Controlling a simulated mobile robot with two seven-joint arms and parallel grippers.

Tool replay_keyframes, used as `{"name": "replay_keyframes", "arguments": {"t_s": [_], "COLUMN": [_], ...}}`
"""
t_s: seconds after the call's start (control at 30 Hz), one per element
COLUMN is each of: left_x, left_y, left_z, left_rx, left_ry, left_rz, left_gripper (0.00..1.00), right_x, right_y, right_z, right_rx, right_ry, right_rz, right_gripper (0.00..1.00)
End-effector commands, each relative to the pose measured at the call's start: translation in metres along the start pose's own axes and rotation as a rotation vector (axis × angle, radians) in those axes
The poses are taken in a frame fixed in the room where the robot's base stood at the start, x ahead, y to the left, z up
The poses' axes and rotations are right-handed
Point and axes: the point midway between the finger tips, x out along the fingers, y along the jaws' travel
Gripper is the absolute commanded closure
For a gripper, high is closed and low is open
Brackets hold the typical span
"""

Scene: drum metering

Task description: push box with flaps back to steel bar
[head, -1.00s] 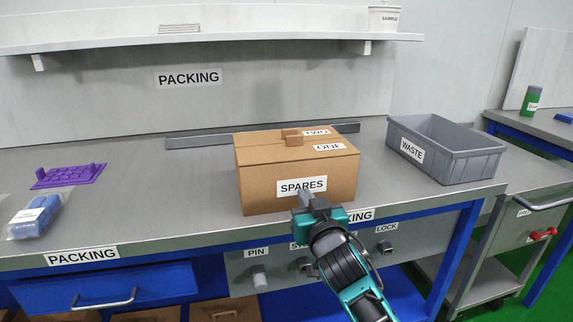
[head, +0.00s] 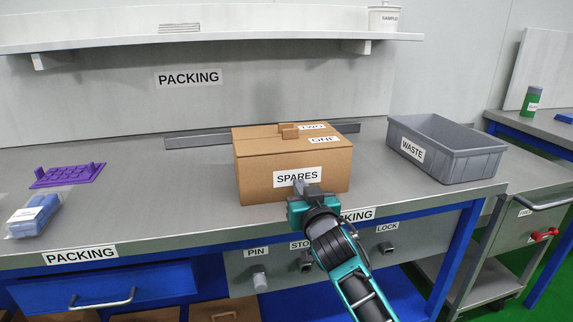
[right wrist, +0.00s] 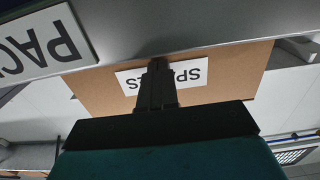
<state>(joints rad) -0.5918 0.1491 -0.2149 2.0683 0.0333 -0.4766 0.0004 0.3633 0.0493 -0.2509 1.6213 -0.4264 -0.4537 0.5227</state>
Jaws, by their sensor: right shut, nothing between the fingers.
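A brown cardboard box (head: 262,185) with closed flaps stands upright on the packing bench. Its flaps are marked ONE and TWO, and its front bears a SPARES label (head: 297,177). The steel bar (head: 195,141) lies along the back of the bench, partly hidden behind the box. My right gripper (head: 301,185) is shut and empty, its tip at the box's front face just below the label. In the right wrist view the shut fingers (right wrist: 157,82) overlap the SPARES label on the box front (right wrist: 225,78). My left gripper is not in view.
A grey WASTE bin (head: 460,162) stands to the right of the box. A purple rack (head: 68,175) and a bagged blue item (head: 36,215) lie at the left. The bench between them and the box is clear. Knobs (head: 388,247) sit on the panel below the front edge.

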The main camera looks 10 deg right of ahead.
Motion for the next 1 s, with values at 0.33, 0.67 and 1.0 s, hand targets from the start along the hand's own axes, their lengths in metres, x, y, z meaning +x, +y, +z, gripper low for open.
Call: {"name": "replay_keyframes", "arguments": {"t_s": [0.33, 0.67, 1.0], "left_x": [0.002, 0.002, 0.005], "left_y": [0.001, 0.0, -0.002], "left_z": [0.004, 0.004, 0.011], "left_rx": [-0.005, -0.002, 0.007], "left_ry": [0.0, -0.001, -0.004], "left_rz": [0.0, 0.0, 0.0], "left_gripper": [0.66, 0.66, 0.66], "right_x": [0.014, 0.014, 0.029], "right_y": [0.0, 0.0, 0.0], "right_z": [0.0, 0.0, 0.001], "right_rx": [0.001, 0.0, 0.0], "right_ry": [-0.001, -0.001, 0.0], "right_rz": [0.0, 0.0, 0.001], "right_gripper": [1.0, 1.0, 1.0]}}
